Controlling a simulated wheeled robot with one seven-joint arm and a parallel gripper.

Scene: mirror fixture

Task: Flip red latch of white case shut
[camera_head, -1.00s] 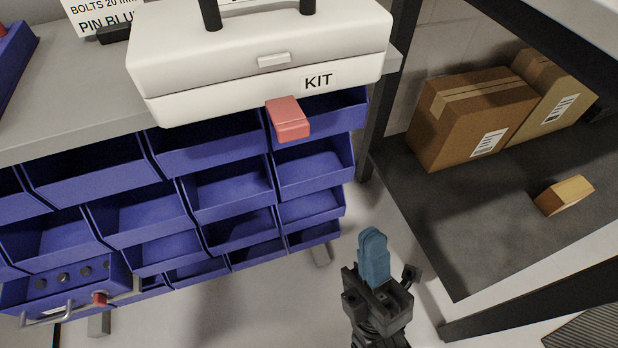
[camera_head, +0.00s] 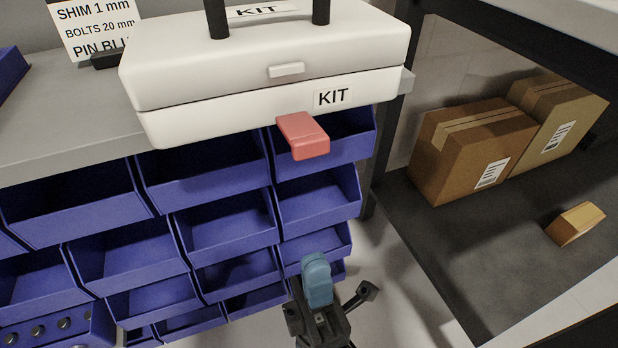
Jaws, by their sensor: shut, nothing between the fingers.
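The white case (camera_head: 220,115) marked KIT sits on the grey bench top with its lid down. Its red latch (camera_head: 303,136) sticks out and down from the lower front edge, in front of the blue bins. A small white catch (camera_head: 286,70) is on the lid's front, above the latch. My gripper (camera_head: 316,268) has blue fingertips. It is shut and empty, below the latch and apart from it, in front of the lower bins.
Blue bins (camera_head: 220,225) fill the front below the bench (camera_head: 60,130). A dark shelf (camera_head: 440,225) at right holds cardboard boxes (camera_head: 470,150) and a small wooden block (camera_head: 575,223). A sign stands behind the case. Floor space between bins and shelf is open.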

